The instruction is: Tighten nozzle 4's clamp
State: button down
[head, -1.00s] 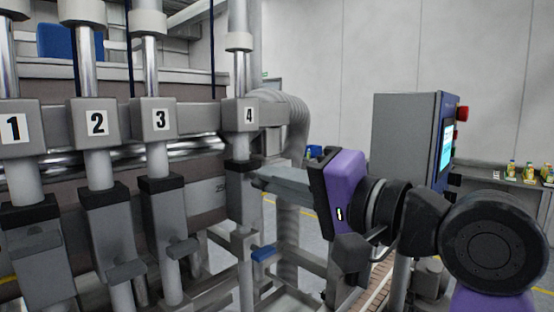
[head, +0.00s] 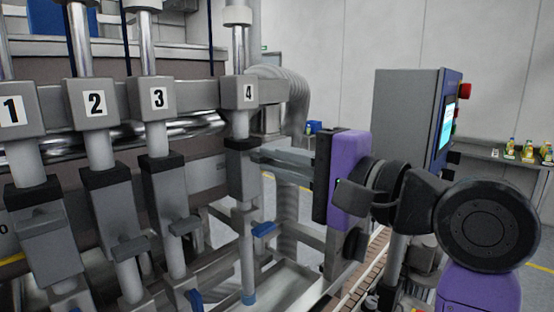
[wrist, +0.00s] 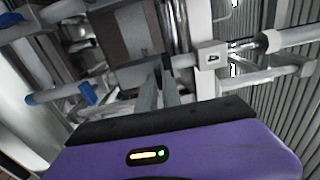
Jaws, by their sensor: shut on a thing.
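Nozzle 4 (head: 239,125) hangs upright below the block with the "4" label (head: 249,92); that label also shows in the wrist view (wrist: 210,58). Its clamp (head: 240,178) is a grey body with a dark top band. My gripper (head: 257,160) reaches in from the right with its fingers roughly level. It is shut on a part of nozzle 4's clamp. The fingertips and the gripped part are largely hidden, and I cannot tell the clamp's exact turn. In the wrist view the two fingers (wrist: 163,90) run up to the nozzle.
Nozzle 3 (head: 158,140) and its clamp (head: 170,195) stand close to the left, with nozzles 2 and 1 beyond. A ribbed hose (head: 298,100) runs behind nozzle 4. A control box (head: 405,120) stands behind my arm. A blue-ended part (head: 263,229) sits below the fingers.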

jog(key=c, duration=1.5)
grip_release()
jog(key=shift+d, duration=0.1)
jog(key=b+v, duration=0.2)
jog(key=v, duration=0.5)
jog(key=shift+s+d, duration=0.25)
jog(key=shift+d, duration=0.05)
